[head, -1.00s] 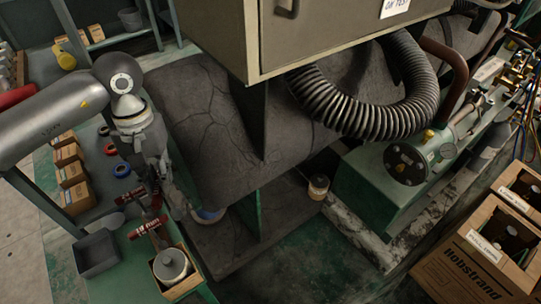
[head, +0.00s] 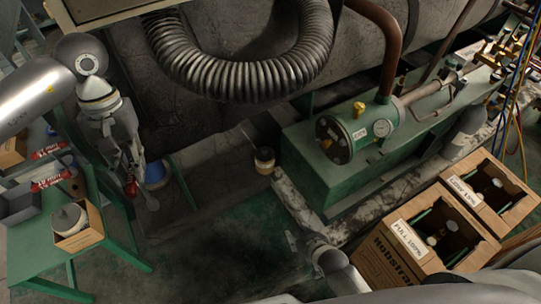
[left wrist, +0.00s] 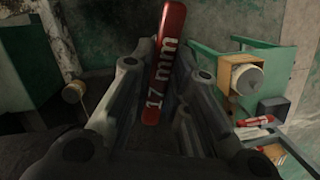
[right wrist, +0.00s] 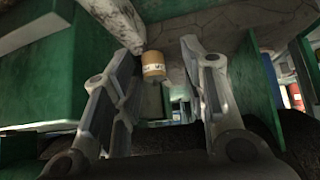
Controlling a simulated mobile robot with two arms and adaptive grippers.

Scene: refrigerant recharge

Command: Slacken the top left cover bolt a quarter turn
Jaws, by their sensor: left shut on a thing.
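My left gripper (head: 128,168) is shut on a red-handled 17 mm wrench (left wrist: 164,62), held just right of the green bench. The wrench's red handle also shows in the head view (head: 131,188), its grey end pointing down. My right gripper (right wrist: 157,60) is open and empty. In the head view it is low in the middle, in front of the green cylinder's base and well away from the cover.
Cardboard boxes (head: 395,262) stand front right. A ribbed hose (head: 240,72) hangs above. A small canister (head: 264,160) stands between bench and cylinder.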

